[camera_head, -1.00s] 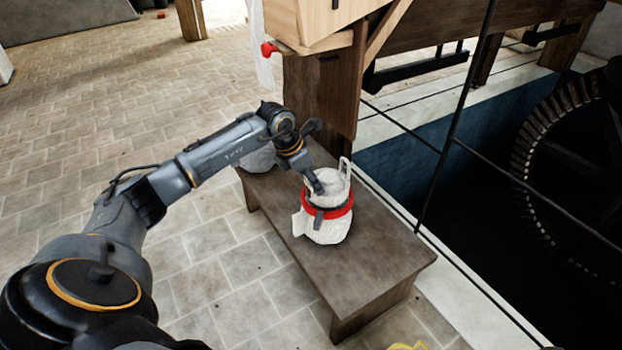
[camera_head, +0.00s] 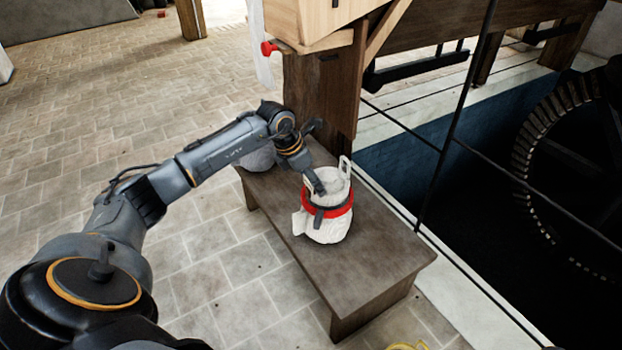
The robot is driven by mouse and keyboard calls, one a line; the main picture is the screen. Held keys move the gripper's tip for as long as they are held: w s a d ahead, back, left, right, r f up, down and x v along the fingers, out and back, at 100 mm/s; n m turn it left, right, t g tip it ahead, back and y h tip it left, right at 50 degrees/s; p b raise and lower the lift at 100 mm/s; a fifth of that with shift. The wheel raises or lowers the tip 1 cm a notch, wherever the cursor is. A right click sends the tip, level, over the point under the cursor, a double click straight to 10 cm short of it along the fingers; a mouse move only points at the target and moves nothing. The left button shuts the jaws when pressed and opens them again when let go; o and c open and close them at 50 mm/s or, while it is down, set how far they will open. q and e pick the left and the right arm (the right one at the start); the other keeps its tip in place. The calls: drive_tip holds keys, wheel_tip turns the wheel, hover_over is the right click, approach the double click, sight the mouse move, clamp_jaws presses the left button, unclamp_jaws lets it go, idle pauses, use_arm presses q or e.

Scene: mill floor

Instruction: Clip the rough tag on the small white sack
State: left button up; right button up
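The small white sack (camera_head: 325,230) stands upright on a low wooden bench (camera_head: 375,268). A red band (camera_head: 341,209) goes around its upper part, and light loops stick up at its top. My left gripper (camera_head: 317,203) reaches down at the sack's near upper side, with its dark fingers over the red band. I cannot tell whether the fingers are closed on anything. A pale flap sticks out at the sack's left side; I cannot tell whether it is a tag. My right gripper is not in view.
Another pale sack (camera_head: 258,157) sits on the bench's far end, partly behind my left arm. A wooden post (camera_head: 318,100) and a chute with a red knob (camera_head: 268,48) stand behind. Thin dark rails and a dark pit with a toothed wheel (camera_head: 570,180) lie to the right.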

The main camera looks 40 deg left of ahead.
use_arm(q)
drive_tip(key=shift+r, duration=0.1)
drive_tip(key=v, duration=1.1)
drive_tip(key=shift+r, duration=0.4)
drive_tip(key=shift+s, duration=0.1)
